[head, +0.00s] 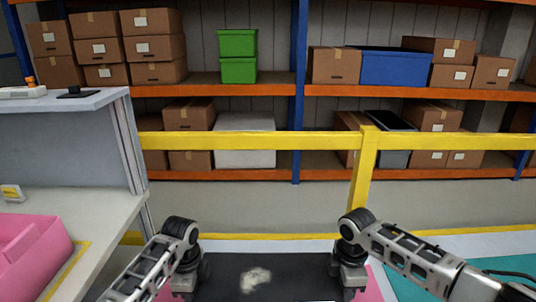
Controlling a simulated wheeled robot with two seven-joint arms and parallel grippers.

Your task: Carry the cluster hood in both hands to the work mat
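My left gripper (187,284) and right gripper (350,284) point down at the bottom of the head view, some way apart at about the same height. Their fingertips are hidden or cut off, so I cannot see whether they are open or shut. A dark, flat surface (225,276) with a pale blotch fills the space between them. Pink shows beside it at both outer sides. I cannot tell whether this is the cluster hood, the work mat or something else. No other thing in view is clearly the hood or the mat.
A grey bench (85,200) stands at left, with a pink bin (30,258) beside a yellow line and a raised shelf (70,102). A yellow rail (250,141) with a post crosses ahead, before racks of cartons (155,47).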

